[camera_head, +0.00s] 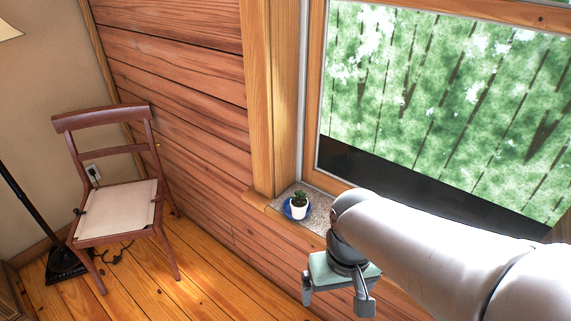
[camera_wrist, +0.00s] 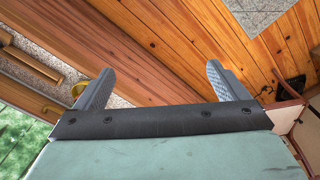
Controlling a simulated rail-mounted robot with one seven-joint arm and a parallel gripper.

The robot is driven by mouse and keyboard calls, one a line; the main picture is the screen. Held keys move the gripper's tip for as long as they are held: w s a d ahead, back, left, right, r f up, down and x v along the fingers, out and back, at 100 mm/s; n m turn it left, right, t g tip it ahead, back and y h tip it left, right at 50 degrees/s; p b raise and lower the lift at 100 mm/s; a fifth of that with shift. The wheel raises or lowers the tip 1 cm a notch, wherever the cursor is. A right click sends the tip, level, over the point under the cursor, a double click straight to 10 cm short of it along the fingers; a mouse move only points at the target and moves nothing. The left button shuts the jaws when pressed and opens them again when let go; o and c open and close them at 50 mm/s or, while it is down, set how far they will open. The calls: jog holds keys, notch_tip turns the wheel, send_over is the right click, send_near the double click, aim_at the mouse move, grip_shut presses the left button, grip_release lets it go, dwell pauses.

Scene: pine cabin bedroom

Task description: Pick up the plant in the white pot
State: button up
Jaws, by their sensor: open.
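I cannot make out the plant in the wrist view.
A large window (camera_head: 440,110) rises behind the sill, with a wooden post (camera_head: 270,95) left of the pot. A plank wall (camera_head: 185,100) runs below and left. A wooden chair (camera_head: 118,208) and black lamp stand (camera_head: 25,205) stand at left. Wooden floor (camera_head: 205,285) is clear beside them.

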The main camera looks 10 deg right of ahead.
jog(key=shift+o, duration=0.8)
jog(key=shift+w, duration=0.1)
jog(key=w+r+n, duration=0.3)
jog(key=w, duration=0.7)
jog(key=w+r+n, duration=0.2)
jog(key=w+n, duration=0.1)
jog(key=w, duration=0.8)
jog(key=n+b, duration=0.1)
jog(key=n, duration=0.6)
send_near(300, 192)
notch_tip(300, 192, down, 11)
jog(key=shift+w+a+f+p, duration=0.15)
jog(key=shift+f+p, duration=0.05)
jog(key=shift+p, duration=0.55)
jog(key=c, duration=1.3)
